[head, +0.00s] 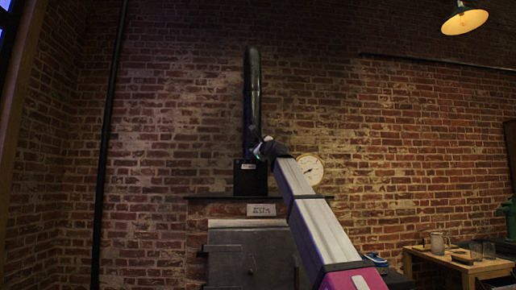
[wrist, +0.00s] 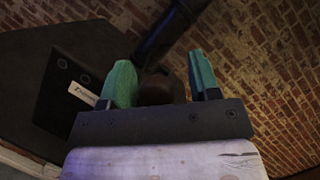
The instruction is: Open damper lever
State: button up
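A dark stovepipe (head: 251,95) rises against the brick wall from a black box (head: 250,180) with a small label. My gripper (head: 264,148) is at the lower part of the pipe, just above the box. In the wrist view my gripper (wrist: 162,85) has its two green fingers wide apart. A dark brown rounded piece (wrist: 155,88) shows between or just beyond them, with the pipe (wrist: 168,32) behind. It may be the damper lever's handle, but I cannot tell for sure. No contact with the fingers is visible. In the head view my gripper and arm hide the lever area.
A round gauge (head: 312,169) is right of the box, partly behind my arm. A narrow shelf (head: 215,196) lies under the box, with a small sign (head: 262,210) and a grey stove (head: 245,258) below. A wooden table (head: 458,266) with jars stands at the right.

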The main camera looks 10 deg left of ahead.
jog(key=shift+s, duration=0.15)
jog(key=v, duration=1)
jog(key=shift+s, duration=0.25)
jog(key=shift+d+f, duration=0.15)
